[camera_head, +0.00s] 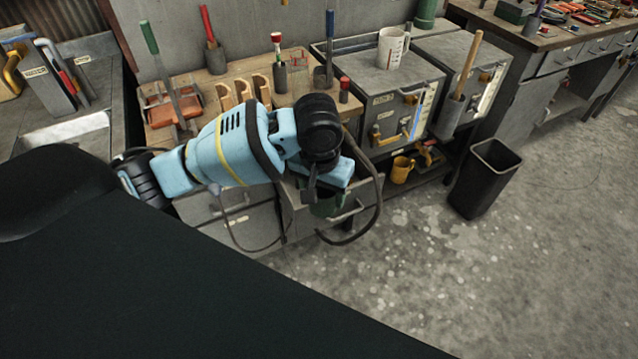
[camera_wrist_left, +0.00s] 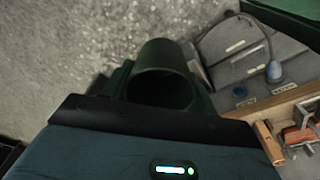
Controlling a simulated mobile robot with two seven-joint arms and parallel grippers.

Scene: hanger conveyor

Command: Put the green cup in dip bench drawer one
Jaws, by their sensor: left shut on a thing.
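The green cup (camera_head: 326,204) shows only in part in the head view, below my left wrist and at the open dip bench drawer (camera_head: 352,214). I cannot tell whether it is inside the drawer or just above it. In the left wrist view the dark green cup (camera_wrist_left: 163,80) shows its round open mouth, with the floor behind it. My left gripper (camera_head: 318,192) is shut on the cup; its fingers are mostly hidden by the wrist in the head view. My right gripper is not in view.
The wooden bench top (camera_head: 235,82) holds several upright tools. Grey cabinets with a white measuring jug (camera_head: 392,47) on top stand to the right. The floor in front is clear.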

